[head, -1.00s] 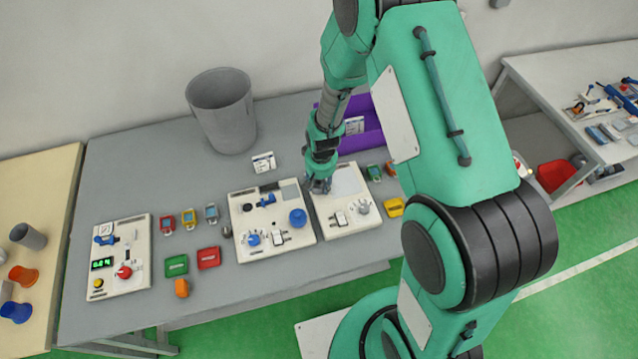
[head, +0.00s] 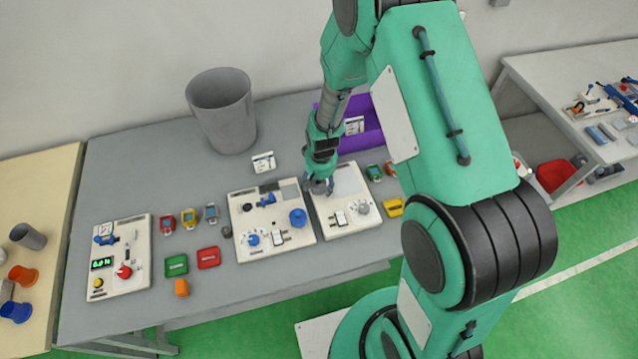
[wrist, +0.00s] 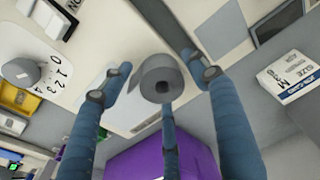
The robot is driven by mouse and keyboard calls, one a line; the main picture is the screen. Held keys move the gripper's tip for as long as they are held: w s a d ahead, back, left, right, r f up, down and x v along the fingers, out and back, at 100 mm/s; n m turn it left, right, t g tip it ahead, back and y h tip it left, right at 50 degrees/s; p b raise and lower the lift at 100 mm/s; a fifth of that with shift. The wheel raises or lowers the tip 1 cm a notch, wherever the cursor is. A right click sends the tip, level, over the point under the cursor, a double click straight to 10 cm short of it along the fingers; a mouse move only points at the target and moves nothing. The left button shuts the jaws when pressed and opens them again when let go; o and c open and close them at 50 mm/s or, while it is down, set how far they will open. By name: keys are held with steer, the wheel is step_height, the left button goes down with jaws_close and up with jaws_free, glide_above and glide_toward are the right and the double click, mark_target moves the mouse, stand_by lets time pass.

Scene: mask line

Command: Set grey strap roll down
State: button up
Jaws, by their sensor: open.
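The grey strap roll (wrist: 160,78) shows in the wrist view between the fingers of my gripper (wrist: 157,84). In the head view my gripper (head: 318,187) is low over the left edge of the right white panel (head: 347,218), and the fingers mostly hide the roll.
A second white panel (head: 245,210) with blue knobs stands close on the left. A purple bin (head: 372,140) is behind my gripper, and a tall grey bin (head: 222,112) stands at the back. Small coloured parts, including a yellow one (head: 393,207), lie around the panels.

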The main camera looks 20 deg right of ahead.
step_height(320, 180, up, 12)
steer(key=s, duration=0.1)
steer(key=shift+s, duration=0.15)
stand_by(0.5)
stand_by(0.5)
step_height(320, 180, up, 14)
steer(key=t, duration=0.1)
glide_above(320, 186)
steer(key=s, duration=0.3)
steer(key=s+d+r+t, duration=0.1)
steer(key=s+r, duration=0.4)
steer(key=r, duration=0.5)
steer(key=s+r+t, duration=0.1)
steer(key=s+r, duration=0.5)
steer(key=s, duration=0.3)
steer(key=s+d+r+t, duration=0.1)
steer(key=s+r, duration=0.6)
steer(key=s, duration=0.2)
steer(key=shift+d, duration=0.15)
steer(key=shift+f, duration=0.15)
